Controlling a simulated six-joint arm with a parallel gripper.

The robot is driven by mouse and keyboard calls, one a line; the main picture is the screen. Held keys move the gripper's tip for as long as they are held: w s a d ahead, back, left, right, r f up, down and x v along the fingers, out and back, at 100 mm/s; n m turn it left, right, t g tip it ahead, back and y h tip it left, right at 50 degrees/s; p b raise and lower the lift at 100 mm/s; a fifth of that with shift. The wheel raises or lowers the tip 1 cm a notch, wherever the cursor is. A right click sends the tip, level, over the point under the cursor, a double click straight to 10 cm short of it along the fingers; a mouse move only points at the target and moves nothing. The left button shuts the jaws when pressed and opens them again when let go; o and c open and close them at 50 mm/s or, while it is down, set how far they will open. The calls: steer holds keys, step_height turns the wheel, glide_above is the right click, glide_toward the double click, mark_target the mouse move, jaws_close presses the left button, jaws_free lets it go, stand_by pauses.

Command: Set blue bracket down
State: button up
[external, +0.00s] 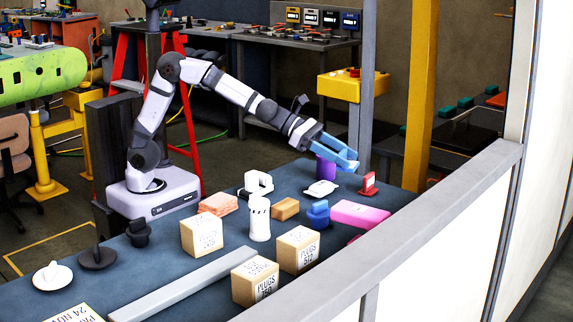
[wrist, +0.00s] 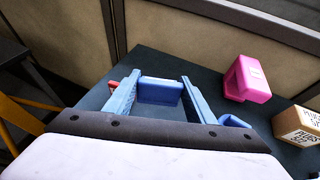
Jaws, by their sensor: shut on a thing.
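My gripper (external: 346,158) has light blue fingers and is over the far right end of the dark blue table. In the wrist view my gripper (wrist: 158,88) is shut on the blue bracket (wrist: 160,91), which spans the space between the fingertips. In the external view the bracket is hard to tell apart from the similarly coloured fingers. It appears to be held above the tabletop; the exact gap cannot be told.
A purple cylinder (external: 326,170) stands just below my gripper. A red piece (external: 368,185), a white piece (external: 322,189), another blue part (external: 318,213), a pink block (external: 358,214) and plug boxes (external: 298,250) are nearby. A low wall (external: 430,215) borders the table.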

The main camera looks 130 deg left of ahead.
steer(key=shift+n+y, duration=0.4)
steer(key=shift+y, duration=0.2)
steer(key=shift+w+d+b, duration=0.9)
steer(key=shift+d+b, duration=0.15)
steer(key=shift+d, duration=0.1)
steer(key=shift+w+d+b, duration=0.85)
steer(key=shift+d+b, duration=0.15)
steer(key=shift+d, duration=0.1)
steer(key=shift+f, duration=0.1)
step_height(320, 180, down, 6)
steer(key=b, duration=0.6)
steer(key=shift+f, duration=0.15)
steer(key=shift+f+b, duration=1.85)
steer(key=shift+b, duration=0.05)
steer(key=shift+f, duration=0.1)
steer(key=o, duration=1.2)
